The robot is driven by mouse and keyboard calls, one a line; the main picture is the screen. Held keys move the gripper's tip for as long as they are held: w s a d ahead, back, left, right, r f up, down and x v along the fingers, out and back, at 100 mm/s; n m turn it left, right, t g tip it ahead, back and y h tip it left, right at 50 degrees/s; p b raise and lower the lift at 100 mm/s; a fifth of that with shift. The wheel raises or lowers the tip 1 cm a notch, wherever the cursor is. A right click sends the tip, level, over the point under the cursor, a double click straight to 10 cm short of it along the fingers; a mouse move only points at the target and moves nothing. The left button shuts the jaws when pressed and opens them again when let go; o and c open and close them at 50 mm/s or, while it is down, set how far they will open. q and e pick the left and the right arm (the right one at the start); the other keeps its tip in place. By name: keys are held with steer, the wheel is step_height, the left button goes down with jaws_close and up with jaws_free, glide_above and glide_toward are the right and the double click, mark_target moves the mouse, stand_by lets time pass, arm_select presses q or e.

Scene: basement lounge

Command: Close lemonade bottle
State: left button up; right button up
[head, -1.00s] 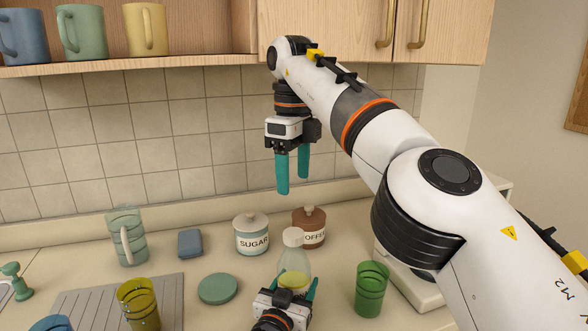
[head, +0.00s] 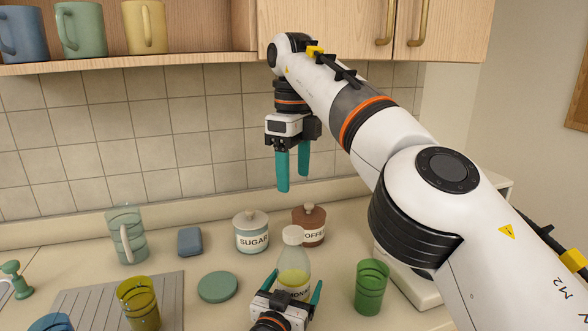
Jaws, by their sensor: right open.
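The lemonade bottle (head: 294,258) stands upright on the counter, clear with yellow liquid and a partly hidden label. A white cap (head: 293,235) sits on its top; I cannot tell how tightly. My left gripper (head: 298,278) is low in front of the bottle, its teal fingers spread to either side with gaps beside the bottle. My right gripper (head: 293,182) is open and empty, pointing down, high above the bottle and apart from the cap.
The sugar jar (head: 252,238) and brown coffee jar (head: 309,228) stand behind the bottle. A green glass (head: 370,288) is at right, a round teal lid (head: 218,287) at left. A clear pitcher (head: 128,238), yellow glass (head: 139,303) and grey mat (head: 172,296) lie farther left.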

arm_select(q)
steer(key=v, duration=1.1)
steer(key=shift+b, duration=0.3)
